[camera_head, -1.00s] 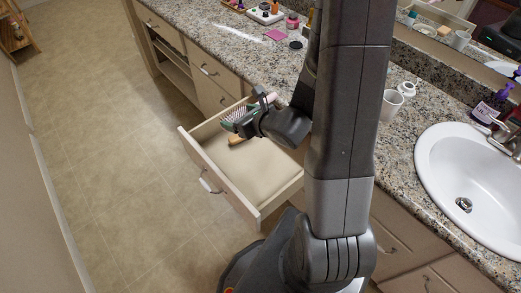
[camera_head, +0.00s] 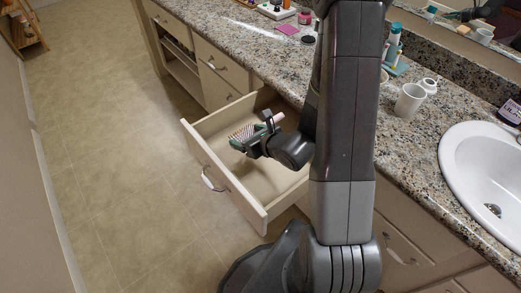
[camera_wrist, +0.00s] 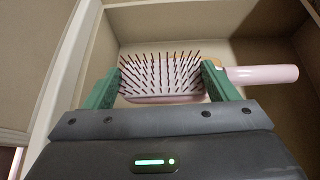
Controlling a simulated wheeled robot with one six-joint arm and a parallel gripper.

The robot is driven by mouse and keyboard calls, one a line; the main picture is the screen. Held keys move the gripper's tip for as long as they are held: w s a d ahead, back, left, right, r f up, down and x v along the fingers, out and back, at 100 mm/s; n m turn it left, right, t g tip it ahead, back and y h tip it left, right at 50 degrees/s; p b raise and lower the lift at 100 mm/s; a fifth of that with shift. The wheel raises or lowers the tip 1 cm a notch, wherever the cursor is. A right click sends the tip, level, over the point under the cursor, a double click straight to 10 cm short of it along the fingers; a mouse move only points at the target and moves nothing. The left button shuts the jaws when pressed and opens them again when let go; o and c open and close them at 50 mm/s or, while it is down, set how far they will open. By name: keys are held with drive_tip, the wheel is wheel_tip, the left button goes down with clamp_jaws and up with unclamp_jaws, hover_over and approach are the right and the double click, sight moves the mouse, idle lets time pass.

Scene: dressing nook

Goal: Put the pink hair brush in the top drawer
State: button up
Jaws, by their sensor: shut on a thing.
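The pink hair brush (camera_head: 278,119) is in my gripper, with its bristles up and its handle pointing right. In the wrist view the brush (camera_wrist: 262,74) lies level, its head between the two green fingers. My gripper (camera_head: 253,139) is shut on the brush head; its fingers also show in the wrist view (camera_wrist: 160,88). The top drawer (camera_head: 222,178) is pulled open, and the brush is within its outline, at or below rim height. Whether it touches the drawer floor I cannot tell. An orange-brown thing (camera_wrist: 186,54) shows in the drawer, mostly hidden behind the brush.
The granite counter (camera_head: 340,110) runs above the drawers. A white cup (camera_head: 410,99), a sink (camera_head: 470,170) and a pink square (camera_head: 287,29) are on it. My arm hides part of the counter and drawer. The floor (camera_head: 110,150) left of the drawer is clear.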

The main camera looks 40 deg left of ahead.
wheel_tip(320, 180, down, 7)
drive_tip(key=shift+f+b, duration=0.2)
drive_tip(key=shift+b, duration=0.55)
drive_tip(key=w, duration=0.2)
drive_tip(key=w+d+p, duration=0.1)
drive_tip(key=w, duration=0.1)
drive_tip(key=shift+w+d, duration=0.1)
drive_tip(key=shift+w, duration=0.05)
drive_tip(key=shift+s+f, duration=0.25)
drive_tip(key=shift+f, duration=0.35)
drive_tip(key=shift+b, duration=0.3)
drive_tip(key=shift+f, duration=0.2)
drive_tip(key=o, duration=1)
drive_tip(key=shift+c, duration=0.2)
drive_tip(key=shift+r, duration=0.1)
